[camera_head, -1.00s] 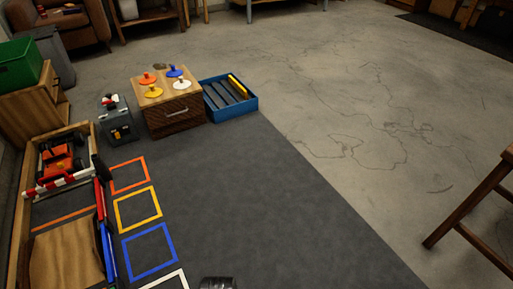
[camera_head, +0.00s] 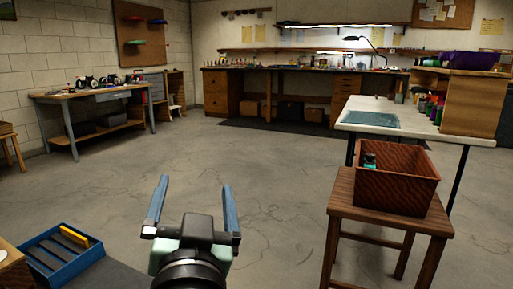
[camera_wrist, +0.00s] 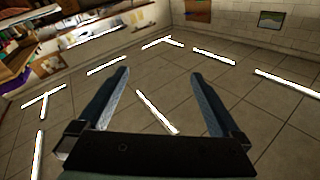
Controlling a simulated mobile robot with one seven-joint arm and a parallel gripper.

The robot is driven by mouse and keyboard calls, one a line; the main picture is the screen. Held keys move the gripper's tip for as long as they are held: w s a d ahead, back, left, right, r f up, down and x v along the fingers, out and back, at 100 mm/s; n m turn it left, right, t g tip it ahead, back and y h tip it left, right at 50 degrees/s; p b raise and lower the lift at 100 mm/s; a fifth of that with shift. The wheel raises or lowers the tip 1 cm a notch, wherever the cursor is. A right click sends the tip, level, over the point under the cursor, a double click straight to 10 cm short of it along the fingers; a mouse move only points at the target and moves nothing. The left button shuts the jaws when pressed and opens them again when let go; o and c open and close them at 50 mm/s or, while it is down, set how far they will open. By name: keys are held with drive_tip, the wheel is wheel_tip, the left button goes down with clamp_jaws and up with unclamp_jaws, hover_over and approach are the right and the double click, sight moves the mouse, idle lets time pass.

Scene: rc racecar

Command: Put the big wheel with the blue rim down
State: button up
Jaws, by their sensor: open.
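I cannot make out a big wheel with a blue rim in either current view. My gripper (camera_head: 193,186) is raised at the bottom middle of the head view, its two blue-grey fingers spread wide and pointing up. In the wrist view my gripper (camera_wrist: 159,73) is open with nothing between its fingers, and behind it are only the tiled ceiling with light strips and the upper walls.
A blue tray (camera_head: 88,260) with grey bars and a yellow one lies at lower left. A wooden stool (camera_head: 385,228) bearing a reddish box (camera_head: 400,183) stands at right, before a white-topped table (camera_head: 385,118). Workbenches line the back. Concrete floor (camera_head: 270,165) between is clear.

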drive_tip(key=s+d+r+t+h, duration=0.1)
drive_tip(key=s+d+r+t, duration=0.1)
drive_tip(key=r, duration=0.4)
drive_tip(key=s+d+r+t+h, duration=0.1)
drive_tip(key=s+d+r+t, duration=0.2)
drive_tip(key=s+r, duration=0.3)
drive_tip(key=s+d+r+n+t+h, duration=0.1)
drive_tip(key=s+d+r+t, duration=0.2)
drive_tip(key=r, duration=0.5)
drive_tip(key=shift+s+d+r, duration=0.25)
drive_tip(key=shift+s+d, duration=0.45)
drive_tip(key=shift+s, duration=0.3)
